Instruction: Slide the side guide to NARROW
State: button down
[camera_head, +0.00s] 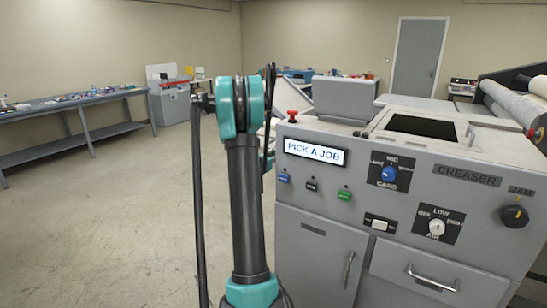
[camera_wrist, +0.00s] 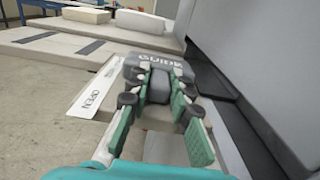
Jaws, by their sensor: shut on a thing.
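The side guide (camera_wrist: 152,58) is a grey block marked GUIDE in the wrist view. A post on its near side stands between the fingers of my gripper (camera_wrist: 160,78), which is shut on it. A white label strip (camera_wrist: 90,106) runs beside the guide on the left. OPEN reads at the strip's near end; the lettering at its far end is too small to read surely. The guide stands near that far end. In the head view my arm stands upright left of the machine; the guide and my fingertips cannot be made out there.
The grey machine (camera_head: 325,218) has a screen (camera_head: 315,151) reading PICK A JOB, several buttons, knobs and a red stop button (camera_head: 292,115). A tall grey wall (camera_wrist: 245,60) rises close to my gripper's right in the wrist view. Floor at left is clear before a bench (camera_head: 85,98).

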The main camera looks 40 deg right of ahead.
jog(key=shift+w+d, duration=0.2)
jog(key=shift+d, duration=0.15)
jog(key=c, duration=1.4)
grip_release()
jog(key=shift+d, duration=0.1)
jog(key=shift+o, duration=0.2)
jog(key=v, duration=1.2)
jog(key=shift+s, duration=0.1)
